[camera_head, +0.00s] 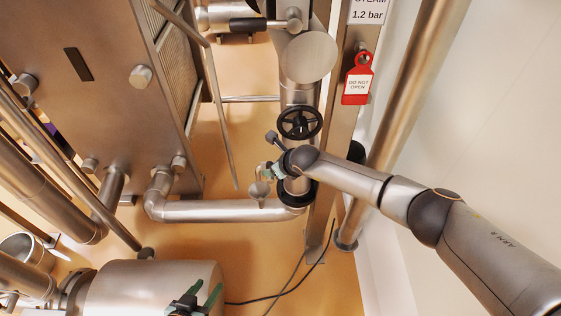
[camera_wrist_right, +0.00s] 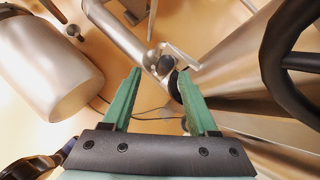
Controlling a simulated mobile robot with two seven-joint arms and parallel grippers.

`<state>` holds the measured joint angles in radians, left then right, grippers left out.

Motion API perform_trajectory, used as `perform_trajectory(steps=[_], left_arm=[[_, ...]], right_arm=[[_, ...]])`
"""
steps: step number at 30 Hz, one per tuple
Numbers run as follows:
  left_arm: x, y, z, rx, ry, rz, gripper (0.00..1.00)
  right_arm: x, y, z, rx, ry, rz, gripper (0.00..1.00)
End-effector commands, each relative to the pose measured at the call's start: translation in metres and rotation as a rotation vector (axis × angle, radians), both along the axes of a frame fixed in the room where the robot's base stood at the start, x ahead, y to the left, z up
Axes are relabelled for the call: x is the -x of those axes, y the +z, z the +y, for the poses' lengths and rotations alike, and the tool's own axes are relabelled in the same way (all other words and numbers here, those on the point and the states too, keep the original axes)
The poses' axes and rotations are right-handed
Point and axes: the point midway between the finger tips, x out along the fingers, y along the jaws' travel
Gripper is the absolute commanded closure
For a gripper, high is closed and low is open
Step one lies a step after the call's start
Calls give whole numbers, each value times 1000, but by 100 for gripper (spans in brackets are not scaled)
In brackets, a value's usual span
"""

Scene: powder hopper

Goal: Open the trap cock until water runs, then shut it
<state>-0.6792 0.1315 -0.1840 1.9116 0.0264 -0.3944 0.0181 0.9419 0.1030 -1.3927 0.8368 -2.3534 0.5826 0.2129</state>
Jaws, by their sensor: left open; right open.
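My right gripper (camera_head: 268,169) is at the lower end of the vertical pipe, beside the black handwheel (camera_head: 300,123). In the right wrist view its green fingers (camera_wrist_right: 160,75) are apart with nothing between them. A small pale lever (camera_wrist_right: 182,56), possibly the trap cock's handle, shows just beyond the fingertips, apart from them. A dark round fitting (camera_wrist_right: 165,66) is beside it. In the head view a small grey funnel (camera_head: 259,190) hangs under my right gripper, which partly hides the fittings there. No running water shows. My left gripper (camera_head: 204,292) is open and empty at the bottom.
The handwheel is close on the right in the right wrist view (camera_wrist_right: 290,60). A horizontal pipe (camera_head: 220,211) runs left from the vertical one. A steel tank (camera_head: 150,285) is at the bottom left. A red "DO NOT OPEN" tag (camera_head: 358,85) hangs on the post. Cables lie on the floor.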

Motion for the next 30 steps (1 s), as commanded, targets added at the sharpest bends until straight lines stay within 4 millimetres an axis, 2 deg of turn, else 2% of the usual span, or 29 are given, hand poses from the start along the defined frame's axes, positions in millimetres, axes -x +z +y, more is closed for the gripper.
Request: perform_trajectory(steps=[1,2,15,30], left_arm=[[0,9,0,0,0,-1,50],[-1,5,0,1,0,-3,50],[-1,4,0,1,0,-4,50],[-1,4,0,1,0,-3,50]], right_arm=[[4,9,-3,0,1,0,41],[6,7,-4,0,1,0,41],[26,37,-15,-2,2,2,41],[30,42,-17,0,1,0,41]])
